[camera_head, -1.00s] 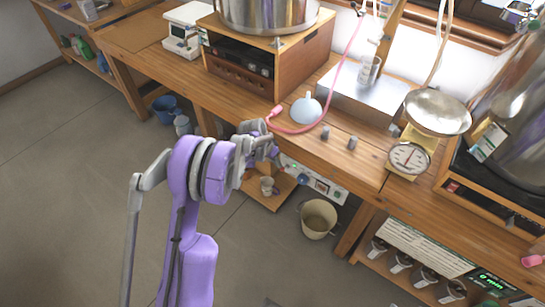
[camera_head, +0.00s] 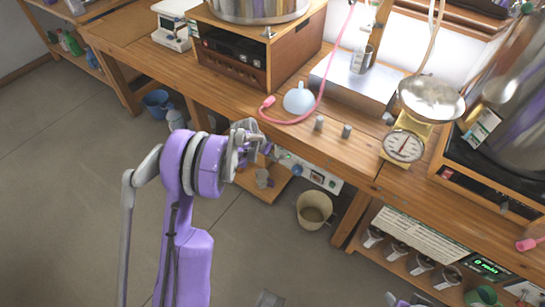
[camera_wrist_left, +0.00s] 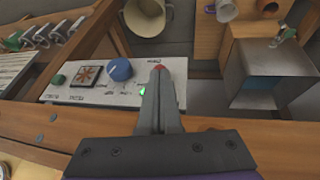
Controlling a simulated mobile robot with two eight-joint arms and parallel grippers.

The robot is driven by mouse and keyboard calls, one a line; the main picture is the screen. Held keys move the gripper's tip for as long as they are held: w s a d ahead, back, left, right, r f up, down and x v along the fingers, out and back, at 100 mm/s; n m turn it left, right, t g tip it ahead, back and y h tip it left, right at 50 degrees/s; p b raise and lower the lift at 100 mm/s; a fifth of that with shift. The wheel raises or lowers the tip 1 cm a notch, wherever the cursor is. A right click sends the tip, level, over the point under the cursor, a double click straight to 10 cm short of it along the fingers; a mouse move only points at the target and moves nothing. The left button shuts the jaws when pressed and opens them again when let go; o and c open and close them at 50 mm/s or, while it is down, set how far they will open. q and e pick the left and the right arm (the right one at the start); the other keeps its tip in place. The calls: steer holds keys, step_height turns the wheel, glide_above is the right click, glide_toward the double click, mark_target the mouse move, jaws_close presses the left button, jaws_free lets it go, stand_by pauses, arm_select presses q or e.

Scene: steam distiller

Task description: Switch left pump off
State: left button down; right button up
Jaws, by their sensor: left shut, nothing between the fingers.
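A white pump control panel (camera_head: 320,178) sits under the front edge of the wooden bench, with a blue knob (camera_head: 297,170). In the left wrist view, the panel (camera_wrist_left: 60,93) shows the blue knob (camera_wrist_left: 120,69), a dark square grille (camera_wrist_left: 84,76) and a lit green light (camera_wrist_left: 142,91). Its lettering is too small to read. My left gripper (camera_head: 268,148) is shut and empty, just left of the panel in the head view. In the wrist view its fingers (camera_wrist_left: 159,78) overlap the panel's end beside the green light. A red spot shows at the fingertips; contact is unclear.
A pail (camera_head: 314,210) stands below the panel. A low wooden shelf (camera_head: 262,180) with a cup is behind my gripper. The bench edge runs above the panel. A small grey-purple part of mine shows at the bottom edge.

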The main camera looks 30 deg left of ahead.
arm_select(q)
steer(key=shift+s+f, duration=0.1)
steer(key=shift+f, duration=0.05)
steer(key=f+t+b, duration=0.1)
steer(key=b, duration=0.1)
steer(key=s+f+t+b, duration=0.1)
steer(key=f+t+b, duration=0.1)
steer(key=s+f+t+b, duration=0.1)
steer(key=t+b, duration=0.1)
steer(key=shift+f+m+h, duration=0.15)
steer(key=shift+m+h, duration=0.15)
steer(key=shift+h, duration=0.1)
steer(key=shift+r, duration=0.85)
